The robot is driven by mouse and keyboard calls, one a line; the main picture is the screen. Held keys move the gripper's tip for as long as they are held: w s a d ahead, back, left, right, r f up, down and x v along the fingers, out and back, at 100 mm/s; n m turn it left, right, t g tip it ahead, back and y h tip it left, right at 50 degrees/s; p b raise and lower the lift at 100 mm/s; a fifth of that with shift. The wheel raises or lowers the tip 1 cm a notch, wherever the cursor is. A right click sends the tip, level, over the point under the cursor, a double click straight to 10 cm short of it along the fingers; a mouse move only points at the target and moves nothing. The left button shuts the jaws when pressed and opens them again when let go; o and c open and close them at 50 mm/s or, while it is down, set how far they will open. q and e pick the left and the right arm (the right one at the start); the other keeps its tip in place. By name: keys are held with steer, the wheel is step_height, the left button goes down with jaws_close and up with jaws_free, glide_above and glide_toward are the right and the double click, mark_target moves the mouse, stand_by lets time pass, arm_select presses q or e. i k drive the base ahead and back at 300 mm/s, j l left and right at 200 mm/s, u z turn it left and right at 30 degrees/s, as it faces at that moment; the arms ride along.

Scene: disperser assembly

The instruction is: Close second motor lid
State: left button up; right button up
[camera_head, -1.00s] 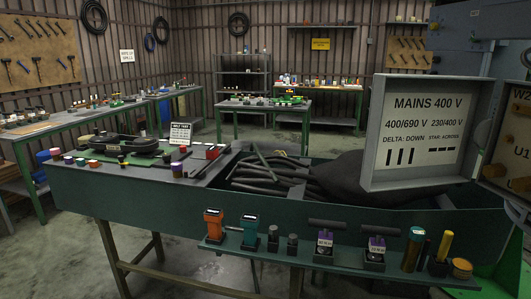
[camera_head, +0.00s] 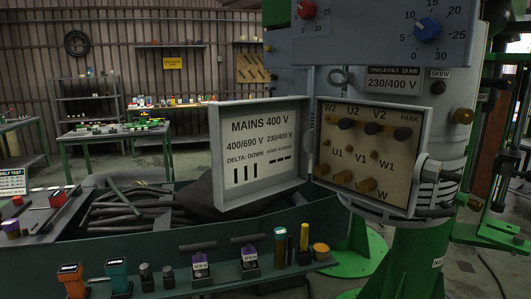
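The motor lid (camera_head: 262,152) is a light grey panel with a "MAINS 400 V" label on its inner face. It stands swung open to the left of the terminal box (camera_head: 372,158). The box's cream terminal board shows brass posts marked U1, V1, W1, U2, V2 and W2, and it is uncovered. The box sits on the front of a grey and green machine (camera_head: 375,75). Which of the motor lids this is, I cannot tell. Neither of my grippers shows in the head view.
A green trough bench (camera_head: 150,238) with dark hoses lies below and left of the lid. A front shelf (camera_head: 230,272) carries tools, bottles and small blocks. Dials (camera_head: 427,30) sit above the box. A green column (camera_head: 415,250) stands below it. Tables and shelving stand behind.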

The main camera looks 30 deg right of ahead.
mark_target(257, 152)
steer(key=i+j+z, duration=0.1)
steer(key=z, duration=1.3)
steer(key=j+z, duration=1)
steer(key=k+j+z, duration=0.2)
steer(key=j, duration=0.3)
steer(key=j+z, duration=0.2)
steer(key=j, duration=0.35)
